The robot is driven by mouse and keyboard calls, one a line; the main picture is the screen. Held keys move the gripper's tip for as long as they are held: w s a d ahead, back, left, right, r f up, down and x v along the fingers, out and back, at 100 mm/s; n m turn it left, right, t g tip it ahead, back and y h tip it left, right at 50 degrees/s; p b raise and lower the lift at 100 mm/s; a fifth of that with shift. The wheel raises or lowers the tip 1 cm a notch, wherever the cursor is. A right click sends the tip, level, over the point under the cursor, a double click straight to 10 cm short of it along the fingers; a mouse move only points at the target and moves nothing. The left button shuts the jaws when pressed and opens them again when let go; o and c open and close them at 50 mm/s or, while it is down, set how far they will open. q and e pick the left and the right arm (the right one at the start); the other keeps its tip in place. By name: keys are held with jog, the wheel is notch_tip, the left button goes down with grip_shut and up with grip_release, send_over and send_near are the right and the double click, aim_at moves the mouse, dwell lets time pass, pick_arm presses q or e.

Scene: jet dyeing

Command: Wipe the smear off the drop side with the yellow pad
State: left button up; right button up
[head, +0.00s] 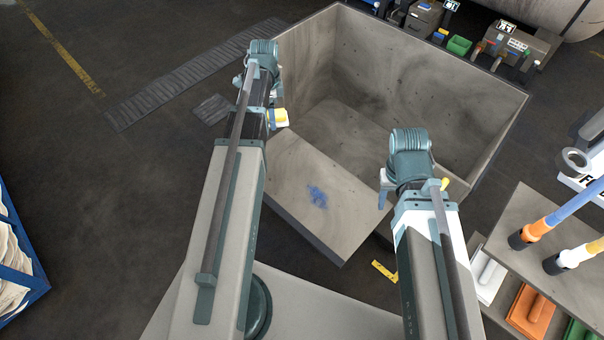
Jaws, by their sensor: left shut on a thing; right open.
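The drop side (300,170) is the grey panel that slopes out from the open front of the large grey bin. A blue smear (318,196) lies on it, right of its middle. My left gripper (274,112) is above the upper left part of the drop side, mostly hidden by its own arm. It is shut on the yellow pad (279,118), which shows a yellow top and a pale edge. The pad is up and left of the smear; I cannot tell whether it touches the panel. My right gripper (386,188) is open and empty, right of the smear near the panel's right edge.
The bin (430,75) has high walls behind the drop side. A blue crate (25,262) stands at far left. A yellow mark (384,271) lies below the panel.

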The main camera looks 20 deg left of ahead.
pick_arm(q)
jog(key=d+f+b, duration=0.5)
jog(key=f+b, duration=0.7)
jog(key=f, duration=0.1)
jog(key=d+f+m+b, duration=0.1)
jog(key=d+f+b, duration=0.5)
jog(key=f+b, duration=0.6)
jog(key=shift+f+m, duration=0.3)
jog(key=shift+f, duration=0.25)
jog(key=shift+s+f, duration=0.1)
jog(key=shift+s, duration=0.05)
